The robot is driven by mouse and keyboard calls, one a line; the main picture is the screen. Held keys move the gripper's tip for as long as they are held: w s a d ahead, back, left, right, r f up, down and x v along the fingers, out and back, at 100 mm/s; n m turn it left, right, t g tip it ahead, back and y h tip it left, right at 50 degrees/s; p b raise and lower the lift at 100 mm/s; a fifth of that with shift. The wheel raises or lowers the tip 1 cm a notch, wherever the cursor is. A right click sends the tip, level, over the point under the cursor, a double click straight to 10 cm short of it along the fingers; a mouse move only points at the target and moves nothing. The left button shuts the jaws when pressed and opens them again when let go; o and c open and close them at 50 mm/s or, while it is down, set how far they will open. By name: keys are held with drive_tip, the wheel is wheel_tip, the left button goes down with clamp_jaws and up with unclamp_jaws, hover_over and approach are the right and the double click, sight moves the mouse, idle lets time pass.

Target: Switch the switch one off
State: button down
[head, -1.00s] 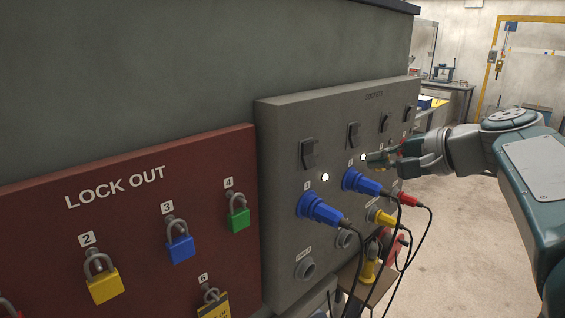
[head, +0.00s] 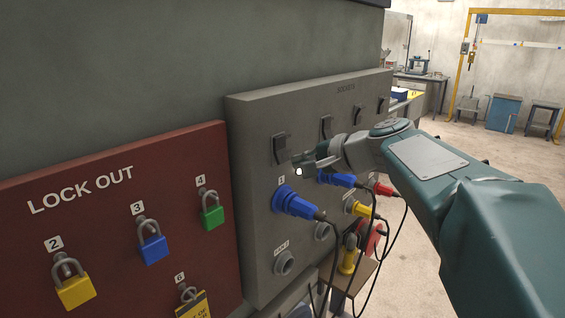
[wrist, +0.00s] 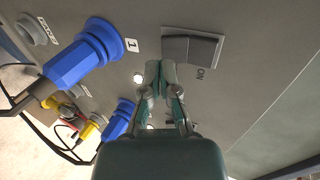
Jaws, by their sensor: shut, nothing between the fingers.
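Switch one is a dark rocker switch (head: 281,149) at the left end of the row on the grey socket panel (head: 252,120). In the wrist view the rocker (wrist: 192,47) sits at the top, with "ON" printed beside it. A lit white lamp (head: 299,172) is just below the switch, beside the label 1 and above the blue plug (head: 296,203). My gripper (head: 304,165) is shut and empty, its tips just below and right of the switch. In the wrist view the gripper (wrist: 160,66) tips are near the rocker's lower left. Contact cannot be told.
The red lock-out board (head: 110,225) with several padlocks is at left. More switches (head: 326,127) continue right along the panel. Several plugs and cables (head: 371,235) hang below my gripper. Open floor (head: 470,160) lies to the right.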

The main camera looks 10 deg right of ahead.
sight(282, 161)
drive_tip(key=shift+x, duration=1.45)
drive_tip(key=shift+a, duration=0.1)
drive_tip(key=shift+w+a+f, duration=0.25)
drive_tip(key=shift+w+f, duration=0.05)
drive_tip(key=shift+f, duration=0.35)
drive_tip(key=shift+d+r, duration=0.1)
drive_tip(key=shift+r, duration=0.15)
drive_tip(key=shift+r, duration=0.7)
drive_tip(key=shift+s, duration=0.1)
